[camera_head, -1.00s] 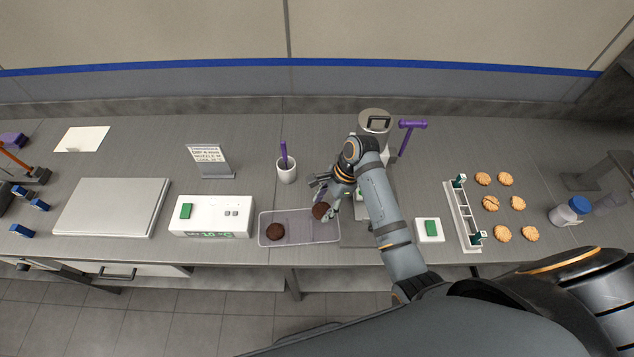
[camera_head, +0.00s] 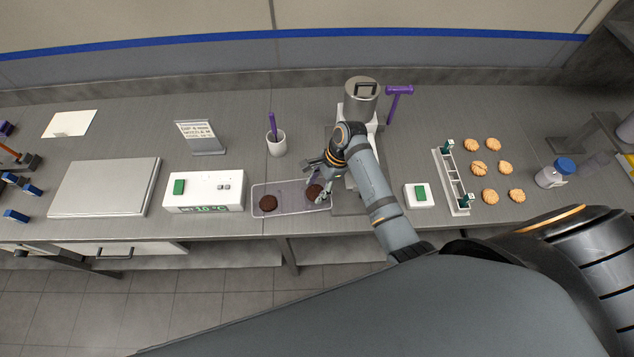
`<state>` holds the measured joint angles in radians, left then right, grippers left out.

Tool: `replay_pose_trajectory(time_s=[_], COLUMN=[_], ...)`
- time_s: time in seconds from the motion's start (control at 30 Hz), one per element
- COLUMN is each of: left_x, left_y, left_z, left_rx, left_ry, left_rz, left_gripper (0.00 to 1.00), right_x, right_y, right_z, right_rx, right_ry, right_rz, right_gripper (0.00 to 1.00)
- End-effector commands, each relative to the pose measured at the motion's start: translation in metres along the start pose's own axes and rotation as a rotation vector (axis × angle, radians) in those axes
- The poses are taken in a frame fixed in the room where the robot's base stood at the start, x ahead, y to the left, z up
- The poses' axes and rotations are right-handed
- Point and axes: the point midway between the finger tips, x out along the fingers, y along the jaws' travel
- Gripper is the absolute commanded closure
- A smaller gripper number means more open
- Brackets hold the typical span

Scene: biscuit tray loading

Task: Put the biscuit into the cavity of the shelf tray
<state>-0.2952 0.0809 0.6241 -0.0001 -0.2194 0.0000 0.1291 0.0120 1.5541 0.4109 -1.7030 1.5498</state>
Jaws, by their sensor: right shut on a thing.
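My right gripper (camera_head: 318,183) is shut on a dark brown biscuit (camera_head: 314,193) at the right part of a clear shallow tray (camera_head: 291,210). I cannot tell whether this biscuit touches the tray floor or hangs just above it. A second dark biscuit (camera_head: 268,202) lies in the left part of the same tray. The gripper hides part of the tray's right end. My left gripper is not in view.
A white control box (camera_head: 205,192) stands left of the tray, with a white cup (camera_head: 276,147) behind. A metal dispenser (camera_head: 361,100) stands behind my right arm. A white rack (camera_head: 452,182) and several pale biscuits (camera_head: 479,168) lie to the right.

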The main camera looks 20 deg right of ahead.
Motion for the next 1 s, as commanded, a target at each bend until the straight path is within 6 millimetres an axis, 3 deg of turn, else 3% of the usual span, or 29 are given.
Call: replay_pose_trajectory(time_s=[0.17, 0.57, 1.0], left_x=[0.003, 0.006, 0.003], left_y=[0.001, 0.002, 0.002], left_z=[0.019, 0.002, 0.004], left_rx=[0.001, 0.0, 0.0], left_ry=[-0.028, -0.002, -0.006], left_rz=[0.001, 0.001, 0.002], left_gripper=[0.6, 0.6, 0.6], right_x=[0.016, 0.028, 0.029], right_y=[0.0, 0.0, 0.0], right_z=[-0.006, -0.012, -0.012], right_rx=[0.0, 0.0, 0.0], right_ry=[0.0, 0.0, 0.0], right_rz=[0.001, 0.0, -0.001], right_gripper=[0.59, 0.59, 0.59])
